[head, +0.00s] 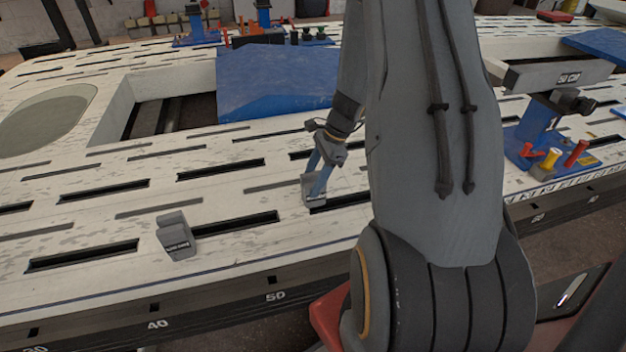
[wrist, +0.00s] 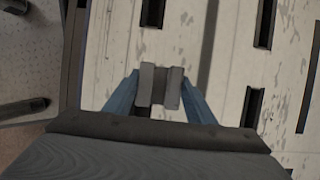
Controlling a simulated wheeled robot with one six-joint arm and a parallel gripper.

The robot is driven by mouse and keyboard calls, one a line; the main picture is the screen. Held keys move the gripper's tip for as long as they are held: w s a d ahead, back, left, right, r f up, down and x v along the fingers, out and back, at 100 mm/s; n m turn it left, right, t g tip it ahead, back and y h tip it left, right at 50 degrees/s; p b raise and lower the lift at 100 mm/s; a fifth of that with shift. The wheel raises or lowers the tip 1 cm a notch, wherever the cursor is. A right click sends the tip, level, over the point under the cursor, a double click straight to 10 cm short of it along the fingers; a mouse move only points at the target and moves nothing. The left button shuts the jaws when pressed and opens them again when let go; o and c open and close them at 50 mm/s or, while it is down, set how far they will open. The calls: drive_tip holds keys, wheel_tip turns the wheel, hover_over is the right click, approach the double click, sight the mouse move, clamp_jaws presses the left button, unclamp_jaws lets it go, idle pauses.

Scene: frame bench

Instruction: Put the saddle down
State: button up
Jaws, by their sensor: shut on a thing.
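My gripper (head: 316,183) has blue fingers and is low over the slotted white bench (head: 60,240), right of the picture's middle-left. It is shut on a small grey saddle (head: 313,199), which sits between the fingertips next to a dark slot. In the wrist view the saddle (wrist: 152,85) shows as a grey block with a gap between two upright parts, and the blue fingers (wrist: 160,103) press on its two sides. I cannot tell whether its underside touches the bench top.
A similar grey block with a label (head: 176,238) stands near the bench's front edge, to the left. A blue sheet (head: 270,85) lies beside a rectangular opening. A blue fixture with red and yellow handles (head: 545,140) is at the right. Bare slotted surface surrounds my gripper.

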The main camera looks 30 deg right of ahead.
drive_tip(key=shift+f, duration=0.1)
drive_tip(key=o, duration=1.4)
drive_tip(key=p+v, duration=0.3)
drive_tip(key=v, duration=0.9)
drive_tip(key=s+a+r+n+g, duration=0.1)
drive_tip(key=s+a+r+n, duration=0.1)
drive_tip(key=a+r+n, duration=0.35)
drive_tip(key=s+a+r+n+h, duration=0.1)
drive_tip(key=s+a+r+n, duration=0.15)
drive_tip(key=a, duration=0.65)
drive_tip(key=s+a+r+n+g, duration=0.1)
drive_tip(key=s+a+r+n, duration=0.1)
drive_tip(key=a+r+n, duration=0.35)
drive_tip(key=s+a+r+n+h, duration=0.1)
drive_tip(key=s+a+n, duration=0.2)
drive_tip(key=s, duration=0.2)
drive_tip(key=s+a+r+n, duration=0.1)
drive_tip(key=s+a+n, duration=0.3)
drive_tip(key=s, duration=0.1)
drive_tip(key=s+a+r+n+h, duration=0.1)
drive_tip(key=s+a+n, duration=0.3)
drive_tip(key=s, duration=0.1)
drive_tip(key=shift+a+r+t+h, duration=0.2)
drive_tip(key=shift+r+t+h, duration=0.1)
drive_tip(key=shift+r+t, duration=0.1)
